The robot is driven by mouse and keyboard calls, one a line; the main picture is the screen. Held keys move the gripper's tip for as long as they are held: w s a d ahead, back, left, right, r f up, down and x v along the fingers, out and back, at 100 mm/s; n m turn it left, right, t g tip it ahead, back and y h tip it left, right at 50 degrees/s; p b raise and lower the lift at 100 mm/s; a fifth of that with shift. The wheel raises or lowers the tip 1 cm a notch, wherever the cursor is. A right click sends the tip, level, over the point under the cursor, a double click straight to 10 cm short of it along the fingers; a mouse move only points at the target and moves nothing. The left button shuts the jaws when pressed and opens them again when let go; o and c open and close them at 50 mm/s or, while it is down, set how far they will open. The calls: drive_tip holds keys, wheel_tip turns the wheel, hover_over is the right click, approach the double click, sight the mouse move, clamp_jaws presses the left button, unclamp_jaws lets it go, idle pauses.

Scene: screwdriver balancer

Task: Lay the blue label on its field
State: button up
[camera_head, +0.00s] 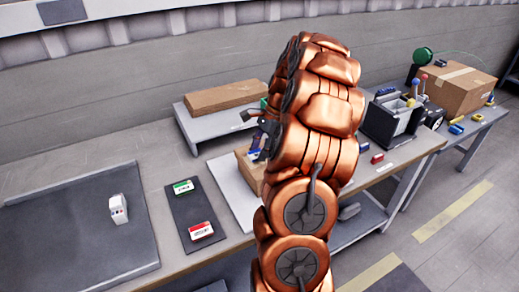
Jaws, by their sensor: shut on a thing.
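A dark board (180,211) lies on the bench left of my arm. A label with a green stripe (183,187) lies on its upper part, and a label with a red stripe (201,231) lies on its lower part. My gripper (254,130) is at the left side of my copper arm, mostly hidden by it, above the bench and right of the board. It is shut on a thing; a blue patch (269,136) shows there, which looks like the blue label. Its outline is hidden. No separate blue field can be made out on the board.
A white device (118,209) stands on a grey mat (60,240) at left. A cardboard piece (225,97) lies on a raised shelf behind. An open box (249,167) is partly behind my arm. A tool holder (388,116) and carton (455,88) stand at right.

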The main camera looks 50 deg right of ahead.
drive_tip(key=shift+f, duration=0.3)
idle(0.5)
drive_tip(key=o, duration=0.9)
drive_tip(key=shift+r, duration=0.1)
drive_tip(key=v, duration=1.2)
